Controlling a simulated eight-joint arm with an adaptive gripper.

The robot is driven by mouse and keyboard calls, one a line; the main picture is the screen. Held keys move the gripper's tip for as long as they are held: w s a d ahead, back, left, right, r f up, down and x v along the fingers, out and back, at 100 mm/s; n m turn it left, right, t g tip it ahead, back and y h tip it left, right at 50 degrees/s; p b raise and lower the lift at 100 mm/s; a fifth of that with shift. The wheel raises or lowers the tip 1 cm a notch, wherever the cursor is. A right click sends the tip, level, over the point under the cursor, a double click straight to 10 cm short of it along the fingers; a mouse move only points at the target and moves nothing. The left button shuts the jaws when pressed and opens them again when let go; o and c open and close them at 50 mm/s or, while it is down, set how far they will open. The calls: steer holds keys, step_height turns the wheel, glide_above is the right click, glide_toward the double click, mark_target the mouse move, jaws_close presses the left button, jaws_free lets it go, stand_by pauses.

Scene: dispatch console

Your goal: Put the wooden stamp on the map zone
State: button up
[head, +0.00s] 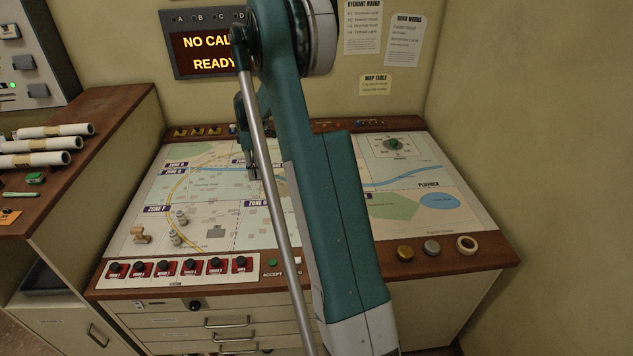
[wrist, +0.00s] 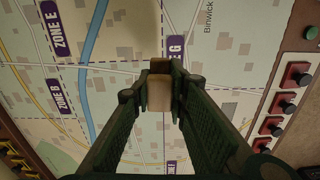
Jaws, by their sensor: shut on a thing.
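My gripper (wrist: 160,92) is shut on a small tan block (wrist: 158,97), which looks like the wooden stamp. The block has a pale face and a browner end. In the head view my gripper (head: 252,172) is over the left-middle of the map (head: 405,172), partly hidden by my arm. In the wrist view the held block is over the map near the ZONE G label (wrist: 175,48); ZONE E and ZONE B labels lie to the left. I cannot tell whether the block touches the map. Another small tan wooden piece (head: 140,235) stands at the map's left front.
Red switches (head: 190,267) line the front edge. The map's right side looks clear.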

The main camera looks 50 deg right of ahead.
steer(key=s+d, duration=0.2)
steer(key=d, duration=1.1)
steer(key=shift+s+d+n, duration=0.15)
steer(key=shift+s+n, duration=0.05)
steer(key=shift+n, duration=0.1)
steer(key=shift+f, duration=0.1)
steer(key=shift+f, duration=3.1)
steer(key=shift+f, duration=0.1)
steer(key=shift+f, duration=1.75)
steer(key=shift+f, duration=0.15)
steer(key=o, duration=0.9)
steer(key=shift+c, duration=0.2)
